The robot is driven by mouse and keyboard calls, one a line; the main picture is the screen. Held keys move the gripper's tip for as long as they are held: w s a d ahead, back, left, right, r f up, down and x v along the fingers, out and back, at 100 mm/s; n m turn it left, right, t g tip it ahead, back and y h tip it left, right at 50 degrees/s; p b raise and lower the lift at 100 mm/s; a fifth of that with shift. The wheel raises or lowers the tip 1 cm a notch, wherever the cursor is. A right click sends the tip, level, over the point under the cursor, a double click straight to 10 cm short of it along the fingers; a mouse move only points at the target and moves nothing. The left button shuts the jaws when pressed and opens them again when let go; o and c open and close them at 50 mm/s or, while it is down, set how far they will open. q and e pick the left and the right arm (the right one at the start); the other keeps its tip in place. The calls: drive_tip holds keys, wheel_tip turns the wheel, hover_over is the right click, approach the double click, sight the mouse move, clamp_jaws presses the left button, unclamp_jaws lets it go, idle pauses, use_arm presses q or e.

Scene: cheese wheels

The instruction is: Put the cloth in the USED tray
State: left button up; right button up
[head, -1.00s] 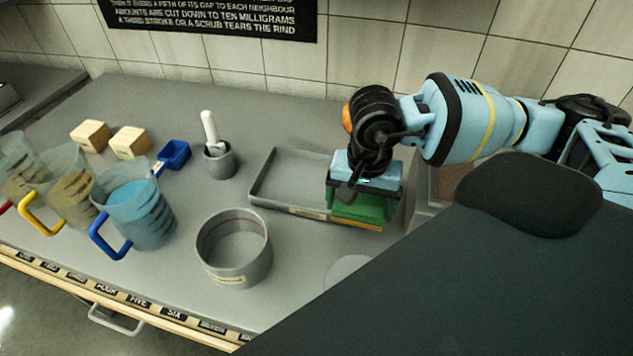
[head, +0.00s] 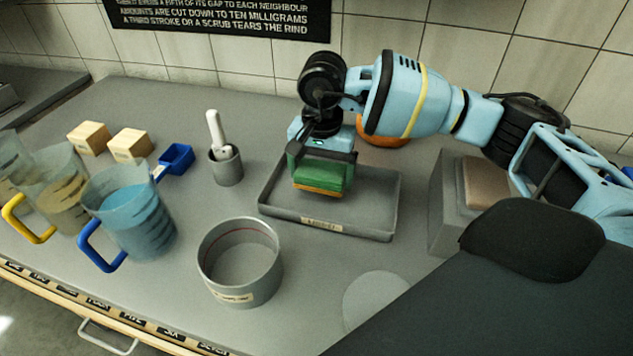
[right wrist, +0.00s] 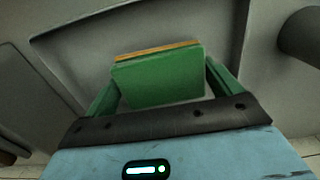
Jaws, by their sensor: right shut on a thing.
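The cloth (head: 322,174) is a green folded pad with an orange-yellow lower edge. My right gripper (head: 323,160) is shut on it, pointing down, and holds it over the inside of the grey tray (head: 372,230). The tray is shallow, with a small label on its front wall, too small to read. I cannot tell whether the cloth touches the tray floor. In the right wrist view the cloth (right wrist: 160,78) sits between the fingers, with tray floor and wall behind it. My left gripper is not in view.
A grey round tub (head: 240,262) stands in front of the tray. A grey cup (head: 227,167) with a white-handled tool is to its left. Jugs (head: 135,215), a blue scoop (head: 177,158) and pale blocks (head: 130,143) stand further left. A grey box (head: 445,205) with a brownish top is right of the tray.

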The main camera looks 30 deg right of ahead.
sight(318, 181)
drive_tip(key=shift+w, duration=0.35)
wheel_tip(318, 181, down, 4)
drive_tip(key=shift+r+b, duration=0.1)
drive_tip(key=shift+b, duration=0.9)
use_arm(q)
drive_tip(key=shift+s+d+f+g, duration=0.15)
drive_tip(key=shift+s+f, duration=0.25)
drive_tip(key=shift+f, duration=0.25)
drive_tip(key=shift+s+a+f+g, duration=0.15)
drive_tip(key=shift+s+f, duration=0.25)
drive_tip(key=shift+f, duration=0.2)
use_arm(e)
drive_tip(key=shift+r, duration=0.15)
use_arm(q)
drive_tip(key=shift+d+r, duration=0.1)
use_arm(e)
drive_tip(key=shift+f, duration=0.2)
drive_tip(key=o, duration=0.7)
